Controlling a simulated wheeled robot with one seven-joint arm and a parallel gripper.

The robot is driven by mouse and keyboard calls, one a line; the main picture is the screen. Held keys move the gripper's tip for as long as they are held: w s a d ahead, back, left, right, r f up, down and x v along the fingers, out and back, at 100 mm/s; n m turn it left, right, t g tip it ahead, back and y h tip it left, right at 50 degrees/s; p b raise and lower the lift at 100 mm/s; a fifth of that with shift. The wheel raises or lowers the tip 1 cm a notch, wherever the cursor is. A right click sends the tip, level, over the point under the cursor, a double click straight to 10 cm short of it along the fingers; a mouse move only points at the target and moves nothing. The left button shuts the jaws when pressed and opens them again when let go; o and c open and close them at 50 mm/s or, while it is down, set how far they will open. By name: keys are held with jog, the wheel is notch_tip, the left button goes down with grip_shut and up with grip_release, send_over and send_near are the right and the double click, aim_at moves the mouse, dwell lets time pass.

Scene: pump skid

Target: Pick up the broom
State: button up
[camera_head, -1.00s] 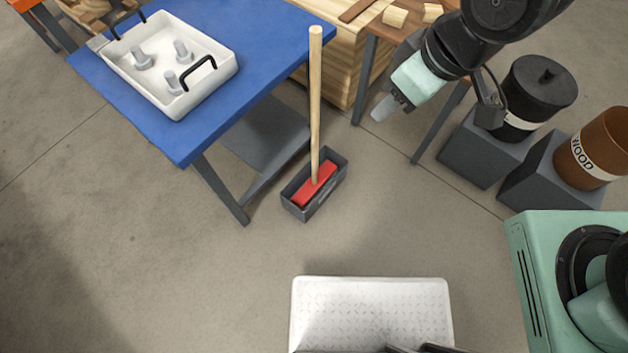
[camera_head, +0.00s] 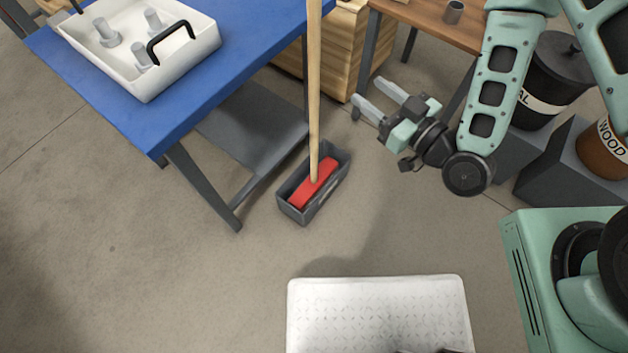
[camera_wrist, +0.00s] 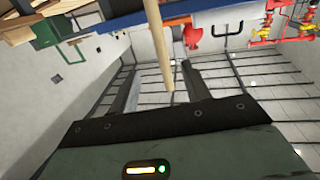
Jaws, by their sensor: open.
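The broom (camera_head: 314,110) stands upright with its red head (camera_head: 315,184) in a grey open box (camera_head: 337,183) on the floor. Its wooden handle runs up past the top edge of the head view. My gripper (camera_head: 364,106) is open, to the right of the handle, with its fingers pointing left toward it. In the wrist view the handle (camera_wrist: 158,45) comes down from the top, and its end shows near the space between my two open fingers (camera_wrist: 163,92). I cannot tell whether it is between them in depth. Nothing is held.
A blue table (camera_head: 225,75) with a white handled tray (camera_head: 190,60) stands left of the broom. A wooden table (camera_head: 415,18) and drawers (camera_head: 345,45) are behind. Dark and brown bins (camera_head: 560,85) stand right. A white textured platform (camera_head: 380,310) is in front; floor between is clear.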

jog(key=b, duration=1.2)
send_near(318, 50)
jog(key=w+f, duration=0.1)
jog(key=p+x, duration=0.1)
jog(key=x, duration=0.3)
jog(key=shift+w+a+r, duration=0.1)
jog(key=shift+a+r, duration=0.05)
jog(key=shift+a, duration=0.25)
jog(key=shift+b+x, duration=0.35)
jog(key=shift+x, duration=2.6)
jog(key=shift+r, duration=0.25)
jog(key=c, duration=1)
